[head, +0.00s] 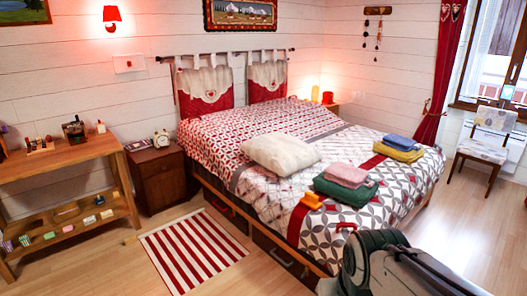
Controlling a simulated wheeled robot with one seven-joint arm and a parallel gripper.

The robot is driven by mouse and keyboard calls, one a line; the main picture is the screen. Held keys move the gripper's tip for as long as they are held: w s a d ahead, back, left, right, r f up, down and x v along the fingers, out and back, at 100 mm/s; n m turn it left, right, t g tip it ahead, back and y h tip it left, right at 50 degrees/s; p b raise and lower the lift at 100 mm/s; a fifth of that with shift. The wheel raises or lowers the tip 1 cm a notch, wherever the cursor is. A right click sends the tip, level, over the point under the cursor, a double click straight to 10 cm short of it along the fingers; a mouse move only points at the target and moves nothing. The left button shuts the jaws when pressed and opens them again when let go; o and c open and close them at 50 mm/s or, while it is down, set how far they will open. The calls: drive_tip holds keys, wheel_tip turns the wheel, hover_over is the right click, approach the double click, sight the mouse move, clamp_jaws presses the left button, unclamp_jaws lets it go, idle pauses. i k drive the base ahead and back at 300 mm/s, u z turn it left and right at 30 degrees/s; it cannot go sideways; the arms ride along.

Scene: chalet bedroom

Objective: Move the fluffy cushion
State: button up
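The fluffy cushion (281,154) is cream-white and lies flat on the patterned bedspread, near the middle of the bed (262,192). Nothing covers it and nothing touches it from above. Part of my grey and white arm shows at the bottom right, in front of the near corner of the bed and well apart from the cushion. I cannot make out my gripper's fingers in this view.
Folded pink and green towels (346,181) lie right of the cushion, with yellow and blue ones (398,148) beyond. A small orange object (312,200) sits near the bed's edge. A striped rug (192,250) and a nightstand (160,178) are left of the bed.

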sight(284, 155)
drive_tip(key=k, duration=0.6)
drive_tip(key=u, duration=0.55)
drive_tip(key=i, duration=1.05)
drive_tip(key=u, duration=0.65)
drive_tip(key=i, duration=3.05)
drive_tip(key=z, duration=1)
drive_tip(key=i, duration=0.85)
drive_tip(key=z, duration=1.45)
drive_tip(key=i, duration=0.6)
drive_tip(key=z, duration=0.4)
